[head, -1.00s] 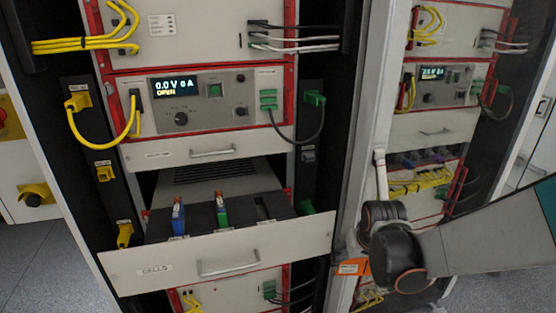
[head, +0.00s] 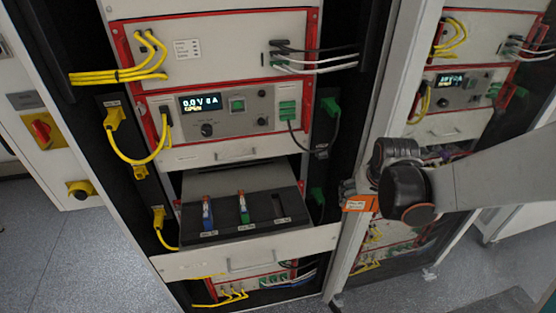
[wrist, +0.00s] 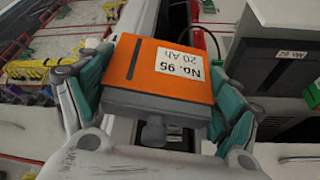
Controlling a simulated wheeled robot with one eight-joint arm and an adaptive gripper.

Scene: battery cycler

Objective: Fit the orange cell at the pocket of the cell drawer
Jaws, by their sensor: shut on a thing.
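The orange cell (wrist: 160,72) is between the teal fingers of my gripper (wrist: 165,100) in the wrist view, with a label reading No. 95, 20 Ah. My gripper is shut on it. In the head view the orange cell (head: 360,203) shows at the end of my arm, right of the open cell drawer (head: 248,260). The drawer holds a blue cell (head: 207,215) and a green cell (head: 243,207). To their right is an empty dark pocket (head: 279,206). The cell is apart from the drawer, in front of the rack's right post.
The cycler unit (head: 225,118) with its display and yellow cables (head: 135,140) sits above the drawer. A dark cable hangs from green plugs (head: 330,108) at the right. A second rack (head: 460,95) stands to the right, behind my arm. The floor at the left is clear.

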